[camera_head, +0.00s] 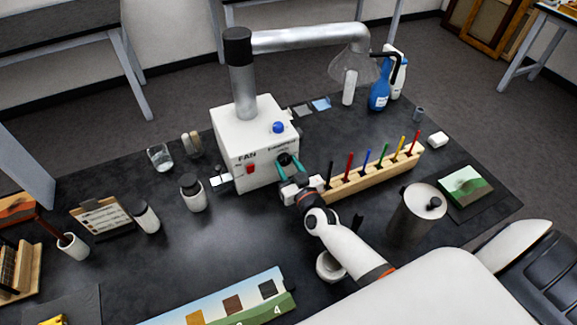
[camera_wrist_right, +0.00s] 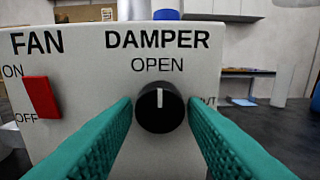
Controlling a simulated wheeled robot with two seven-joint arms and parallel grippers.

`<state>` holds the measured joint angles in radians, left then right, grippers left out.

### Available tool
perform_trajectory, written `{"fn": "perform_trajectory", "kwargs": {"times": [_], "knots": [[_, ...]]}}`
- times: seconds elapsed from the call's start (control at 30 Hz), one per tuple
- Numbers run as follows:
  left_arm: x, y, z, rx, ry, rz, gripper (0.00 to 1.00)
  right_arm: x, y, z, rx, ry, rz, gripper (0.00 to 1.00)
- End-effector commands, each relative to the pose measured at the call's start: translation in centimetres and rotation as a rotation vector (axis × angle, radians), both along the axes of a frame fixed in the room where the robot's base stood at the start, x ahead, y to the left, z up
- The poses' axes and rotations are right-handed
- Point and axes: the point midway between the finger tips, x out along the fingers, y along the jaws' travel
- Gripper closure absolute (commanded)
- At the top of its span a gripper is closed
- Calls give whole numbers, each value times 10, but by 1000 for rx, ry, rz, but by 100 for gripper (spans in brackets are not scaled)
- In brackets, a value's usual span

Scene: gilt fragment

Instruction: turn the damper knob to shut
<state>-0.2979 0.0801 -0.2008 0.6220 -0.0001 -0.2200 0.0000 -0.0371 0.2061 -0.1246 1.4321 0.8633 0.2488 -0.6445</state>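The damper knob (camera_wrist_right: 160,106) is black and round, on the front of a white fan box (camera_head: 232,153). Its white pointer line is straight up, toward the word OPEN above it. A label right of the knob is mostly hidden by a finger. My right gripper (camera_head: 289,166) has its teal fingers at the front of the box. In the right wrist view its fingers stand on the left and right of the knob, close to its sides. They look open; I cannot tell whether they touch it. My left gripper is not in view.
A red fan switch (camera_wrist_right: 41,97) is left of the knob. A blue button (camera_head: 278,127) and a metal duct (camera_head: 243,90) are on top. A wooden rack (camera_head: 372,180) with coloured sticks and a metal canister (camera_head: 412,218) stand right of my right gripper.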

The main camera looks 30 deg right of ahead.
Motion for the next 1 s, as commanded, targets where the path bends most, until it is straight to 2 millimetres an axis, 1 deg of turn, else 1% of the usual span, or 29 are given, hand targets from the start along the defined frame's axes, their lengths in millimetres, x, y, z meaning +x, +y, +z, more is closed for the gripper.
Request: {"fn": "perform_trajectory", "kwargs": {"times": [0.03, 0.13, 0.17, 0.37, 0.57, 0.77, 1.0], "knots": [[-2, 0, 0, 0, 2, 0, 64, 0, 0, 0, 0, 0, 0, 70], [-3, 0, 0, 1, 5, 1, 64, 0, 0, 0, 0, 0, 0, 86], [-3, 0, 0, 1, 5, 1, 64, 0, 0, 0, 0, 0, 0, 90], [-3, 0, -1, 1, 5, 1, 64, 0, 0, 0, 13, -1, 0, 90], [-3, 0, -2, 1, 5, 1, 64, 0, 0, -1, 83, -5, 0, 90], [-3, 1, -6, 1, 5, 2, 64, 0, 0, -1, 226, -13, -1, 90], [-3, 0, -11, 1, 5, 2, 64, 0, 1, -1, 450, -26, 0, 90]]}}
